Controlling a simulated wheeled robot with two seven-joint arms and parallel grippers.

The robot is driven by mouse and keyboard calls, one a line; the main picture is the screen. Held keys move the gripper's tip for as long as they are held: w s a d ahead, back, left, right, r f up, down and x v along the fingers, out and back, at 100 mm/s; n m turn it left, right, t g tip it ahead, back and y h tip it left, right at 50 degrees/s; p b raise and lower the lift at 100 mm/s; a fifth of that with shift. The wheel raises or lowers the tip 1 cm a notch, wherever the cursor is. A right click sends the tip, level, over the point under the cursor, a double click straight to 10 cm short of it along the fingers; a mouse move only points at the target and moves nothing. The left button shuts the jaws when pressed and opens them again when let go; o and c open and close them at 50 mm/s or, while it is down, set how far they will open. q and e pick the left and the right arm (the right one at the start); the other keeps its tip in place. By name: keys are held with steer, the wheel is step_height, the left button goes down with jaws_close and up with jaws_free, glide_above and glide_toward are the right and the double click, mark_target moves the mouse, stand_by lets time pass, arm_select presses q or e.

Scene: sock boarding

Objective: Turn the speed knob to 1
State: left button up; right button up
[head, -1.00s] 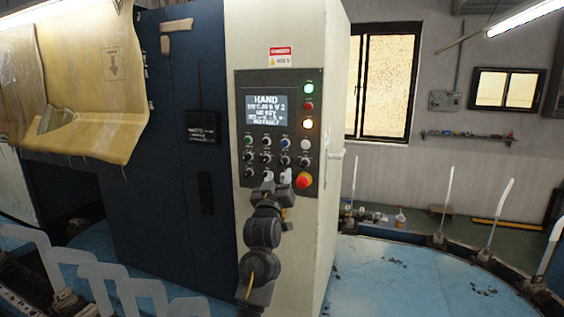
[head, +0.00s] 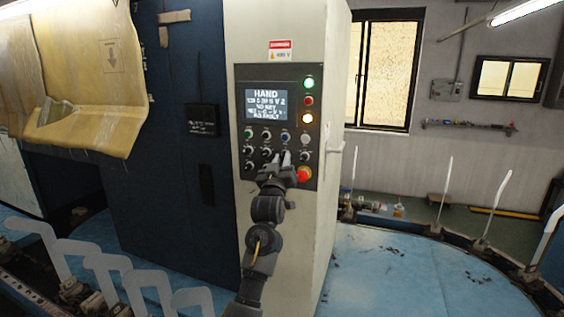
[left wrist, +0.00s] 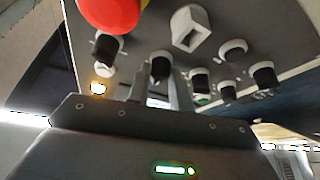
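The control panel (head: 240,100) on the cream cabinet carries several small black knobs with pale collars. Their labels are too small to read, so I cannot tell which is the speed knob. My left gripper (head: 280,157) is at the panel's lower knobs, left of the red stop button (head: 303,174), and hides some of them. In the left wrist view the fingers (left wrist: 160,88) are apart, with a black knob (left wrist: 161,67) between or just beyond their tips. I cannot tell whether they touch it. The red button (left wrist: 108,12) also shows there. My right gripper is not in view.
The panel's lit screen (head: 266,103) reads HAND on top; its smaller text is blurred. Green (head: 309,83) and amber (head: 308,118) lamps glow at its right. Other knobs (left wrist: 264,76) stand close beside the fingers. A dark blue door (head: 180,200) lies left of the panel.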

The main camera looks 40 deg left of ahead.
arm_select(q)
steer(key=shift+n, duration=0.4)
jaws_close()
steer(key=n+g+y, duration=0.1)
steer(key=n, duration=0.1)
steer(key=n+g, duration=0.1)
steer(key=n, duration=0.1)
steer(key=shift+d+r+n+y, duration=0.1)
steer(key=shift+d+n+y, duration=0.05)
steer(key=shift+n+y, duration=0.2)
steer(key=n+g, duration=0.1)
steer(key=n, duration=0.1)
steer(key=n+g, duration=0.1)
steer(key=n, duration=0.2)
steer(key=shift+d+r+n+y, duration=0.1)
steer(key=shift+r+n+y, duration=0.05)
steer(key=shift+n+y, duration=0.15)
steer(key=shift+n+g, duration=0.35)
steer(key=shift+g, duration=0.05)
steer(key=o, duration=0.9)
jaws_free()
steer(key=shift+c, duration=0.2)
